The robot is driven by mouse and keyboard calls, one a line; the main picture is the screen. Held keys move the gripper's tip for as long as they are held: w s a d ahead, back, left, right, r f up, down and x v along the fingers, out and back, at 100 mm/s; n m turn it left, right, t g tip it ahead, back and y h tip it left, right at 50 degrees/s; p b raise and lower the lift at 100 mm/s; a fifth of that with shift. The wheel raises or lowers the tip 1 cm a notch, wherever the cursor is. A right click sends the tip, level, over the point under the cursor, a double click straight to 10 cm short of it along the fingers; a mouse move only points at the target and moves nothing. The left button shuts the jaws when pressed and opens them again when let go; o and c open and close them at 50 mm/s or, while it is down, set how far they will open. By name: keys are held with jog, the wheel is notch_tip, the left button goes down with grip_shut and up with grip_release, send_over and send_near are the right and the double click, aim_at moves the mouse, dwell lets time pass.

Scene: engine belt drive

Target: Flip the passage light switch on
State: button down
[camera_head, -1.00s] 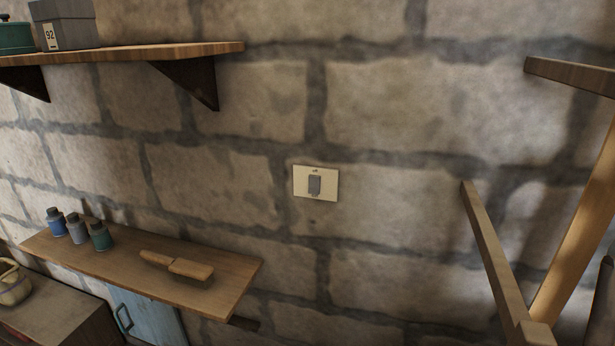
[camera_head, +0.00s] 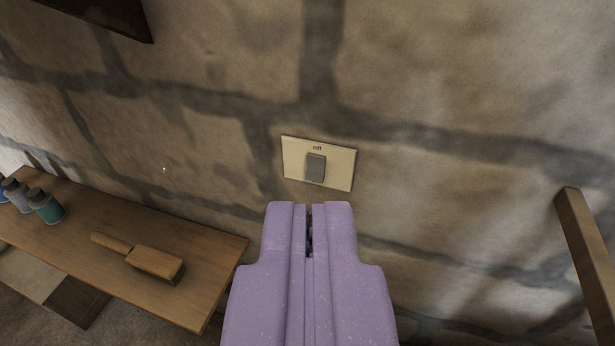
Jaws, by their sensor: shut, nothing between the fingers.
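The light switch is a cream wall plate (camera_head: 292,160) with a grey rocker (camera_head: 316,168) in its middle. It is on the stone block wall, a little above the middle of the view. Small dark lettering above the rocker seems to read "off". My gripper (camera_head: 309,206) is purple and shows at the bottom centre, pointing toward the wall. Its two fingers are shut with nothing between them. The fingertips appear just below the plate in the picture. I see no contact with the rocker, and the remaining distance is hard to judge.
A wooden shelf (camera_head: 205,262) at the lower left holds a wooden brush (camera_head: 155,262) and several small bottles (camera_head: 46,205). A dark bracket (camera_head: 115,14) shows at the upper left. A wooden beam (camera_head: 585,250) stands at the right. The wall around the switch is clear.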

jog(key=w+a+f+n+g+p, duration=0.25)
jog(key=w+f+p, duration=0.65)
jog(key=w+f, duration=0.7)
jog(key=w+a+f+n+h+p, duration=0.25)
jog(key=f+n+p, duration=0.3)
jog(key=f, duration=0.55)
jog(key=s+n+t+p, duration=0.1)
jog(key=n+p, duration=0.1)
jog(key=s+r+n+h+p, duration=0.1)
jog(key=n+p, duration=0.1)
jog(key=s+r+n+t+h+p, duration=0.1)
jog(key=n, duration=0.1)
jog(key=shift+s+d+r+t+h+p, duration=0.2)
jog(key=shift+s+d+t+h+p, duration=0.1)
jog(key=shift+s+t+p, duration=0.1)
jog(key=shift+w, duration=0.1)
